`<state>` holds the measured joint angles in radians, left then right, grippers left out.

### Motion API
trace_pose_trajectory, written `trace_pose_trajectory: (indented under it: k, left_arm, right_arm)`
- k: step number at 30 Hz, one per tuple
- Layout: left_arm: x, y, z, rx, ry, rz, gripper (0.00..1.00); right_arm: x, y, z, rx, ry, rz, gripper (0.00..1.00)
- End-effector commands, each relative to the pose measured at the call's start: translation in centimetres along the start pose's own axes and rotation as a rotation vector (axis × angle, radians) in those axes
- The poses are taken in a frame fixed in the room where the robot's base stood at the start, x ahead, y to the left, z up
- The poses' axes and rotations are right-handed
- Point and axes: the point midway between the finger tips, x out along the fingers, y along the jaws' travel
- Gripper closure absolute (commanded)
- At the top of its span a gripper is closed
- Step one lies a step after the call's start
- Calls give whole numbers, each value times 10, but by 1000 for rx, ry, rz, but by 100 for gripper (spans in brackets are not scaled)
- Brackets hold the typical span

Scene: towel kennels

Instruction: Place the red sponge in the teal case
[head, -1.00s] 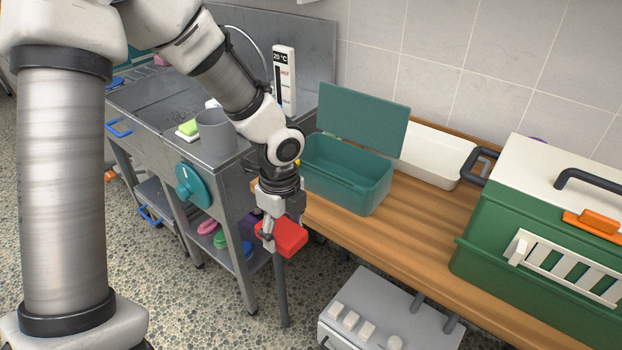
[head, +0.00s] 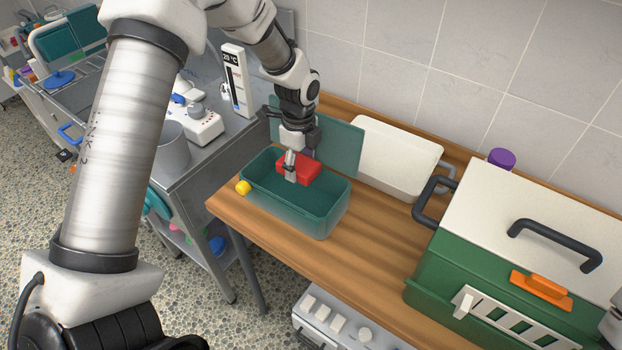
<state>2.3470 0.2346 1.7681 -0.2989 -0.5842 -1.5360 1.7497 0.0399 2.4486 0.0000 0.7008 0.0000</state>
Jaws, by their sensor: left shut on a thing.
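The red sponge (head: 302,168) is held in my left gripper (head: 291,170), which is shut on it and points down. The teal case (head: 318,222) stands on the wooden bench with its lid (head: 342,146) open and upright at the back. The sponge is over the case's opening, near its back side. I cannot tell whether the sponge touches the case inside. My right gripper is not in view.
A white tray (head: 398,158) stands right of the case on the wooden bench (head: 370,255). A green carrier (head: 510,260) with a white top fills the bench's right. A yellow object (head: 243,188) lies at the case's left. A grey cup (head: 172,148) stands on the metal sink.

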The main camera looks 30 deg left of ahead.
Motion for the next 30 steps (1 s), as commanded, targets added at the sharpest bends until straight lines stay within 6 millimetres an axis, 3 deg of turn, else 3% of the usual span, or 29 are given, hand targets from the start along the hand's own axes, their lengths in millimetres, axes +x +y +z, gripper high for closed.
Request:
trace_pose_trajectory:
  k: [6,15,27,28,30]
  left_arm:
    - [43,2,0,0,0,5,55]
    - [91,1,0,0,0,3,55]
    - [99,1,0,0,0,1,58]
    - [98,1,0,0,0,1,26]
    - [97,1,0,0,0,1,26]
  right_arm:
    - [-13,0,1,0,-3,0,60]
    - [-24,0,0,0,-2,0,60]
    - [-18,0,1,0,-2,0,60]
    - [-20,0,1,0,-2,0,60]
    - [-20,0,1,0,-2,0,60]
